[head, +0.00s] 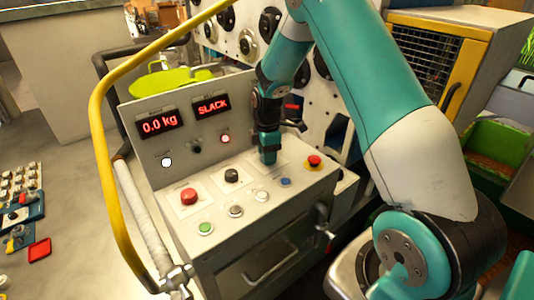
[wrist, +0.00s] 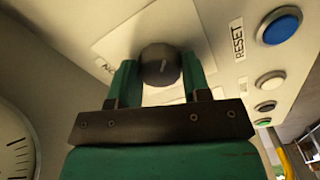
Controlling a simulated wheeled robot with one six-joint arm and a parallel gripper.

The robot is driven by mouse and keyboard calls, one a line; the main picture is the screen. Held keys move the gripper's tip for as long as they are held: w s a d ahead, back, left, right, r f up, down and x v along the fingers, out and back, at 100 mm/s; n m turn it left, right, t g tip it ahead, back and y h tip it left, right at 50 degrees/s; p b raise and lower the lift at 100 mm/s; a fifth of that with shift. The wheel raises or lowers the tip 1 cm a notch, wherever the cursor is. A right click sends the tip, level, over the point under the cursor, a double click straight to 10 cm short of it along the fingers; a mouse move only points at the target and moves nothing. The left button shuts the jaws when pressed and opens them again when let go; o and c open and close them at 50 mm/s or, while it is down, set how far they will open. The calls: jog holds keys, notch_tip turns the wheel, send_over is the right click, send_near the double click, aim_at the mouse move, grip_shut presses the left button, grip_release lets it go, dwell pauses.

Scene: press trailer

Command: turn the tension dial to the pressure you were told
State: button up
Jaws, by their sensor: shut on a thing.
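The tension dial is a dark round knob (wrist: 160,66) with a pale pointer mark, set on a white plate in the wrist view. My gripper (wrist: 158,82) is shut on this knob, with one green finger on each side of it. In the head view my gripper (head: 268,155) comes down onto the control console (head: 270,205) and hides the knob. The left display (head: 159,123) reads 0.0 kg in red. The right display (head: 212,106) reads SLACK.
Near my gripper are a red button (head: 314,161) on yellow, a blue button (head: 285,182), another black knob (head: 231,175) and a red button (head: 189,196). A yellow rail (head: 98,130) curves along the console's left side. A gauge (wrist: 15,145) shows at the wrist view's left edge.

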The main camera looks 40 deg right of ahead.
jog(key=m+b, duration=0.1)
jog(key=m, duration=0.2)
jog(key=m+b, duration=0.1)
jog(key=m, duration=0.3)
jog(key=shift+m, duration=0.3)
jog(key=m+b, duration=0.1)
jog(key=m, duration=0.2)
jog(key=shift+m, duration=0.4)
jog(key=m, duration=0.3)
jog(key=shift+m+b, duration=0.3)
jog(key=shift+b, duration=0.05)
jog(key=m, duration=0.5)
jog(key=shift+b, duration=0.35)
jog(key=m, duration=0.5)
jog(key=shift+m, duration=0.4)
